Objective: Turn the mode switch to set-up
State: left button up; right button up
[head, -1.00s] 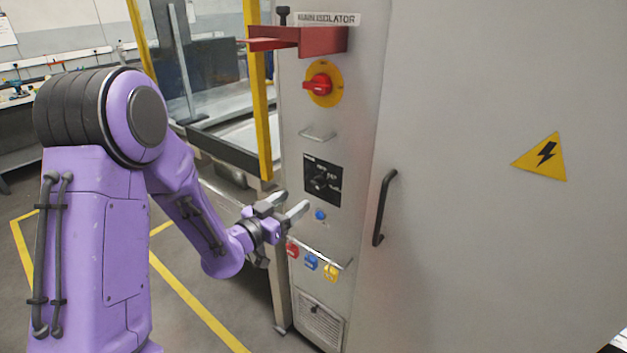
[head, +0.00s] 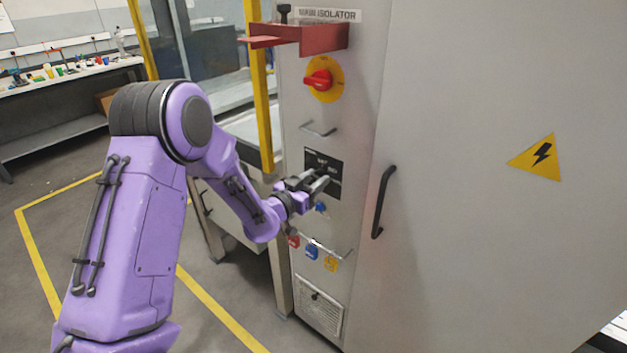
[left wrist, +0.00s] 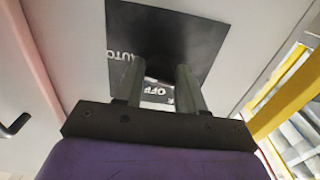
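The mode switch sits on a black plate (head: 336,164) on the narrow grey face of the cabinet. In the left wrist view the plate (left wrist: 205,38) shows the words AUTO at left and OFF below. The dark switch knob (left wrist: 160,68) is between my left fingertips. My left gripper (head: 322,181) is at the plate, its fingers drawn in on the knob, one on each side; it also shows in the left wrist view (left wrist: 158,82). The knob's pointer and the set-up mark are hidden or unreadable. My right gripper is not in view.
A red isolator knob on a yellow disc (head: 323,80) and a red bracket (head: 300,40) are above the plate. A blue button (head: 320,207) and hanging padlocks (head: 311,252) are below. A black door handle (head: 384,202) is to the right. A yellow post (head: 259,100) stands left.

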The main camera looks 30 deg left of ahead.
pick_arm(q)
jog(key=shift+n, duration=0.4)
jog(key=n+p, duration=0.2)
jog(key=n, duration=0.6)
jog(key=shift+n, duration=0.7)
jog(key=o, duration=1)
jog(key=shift+c, duration=0.2)
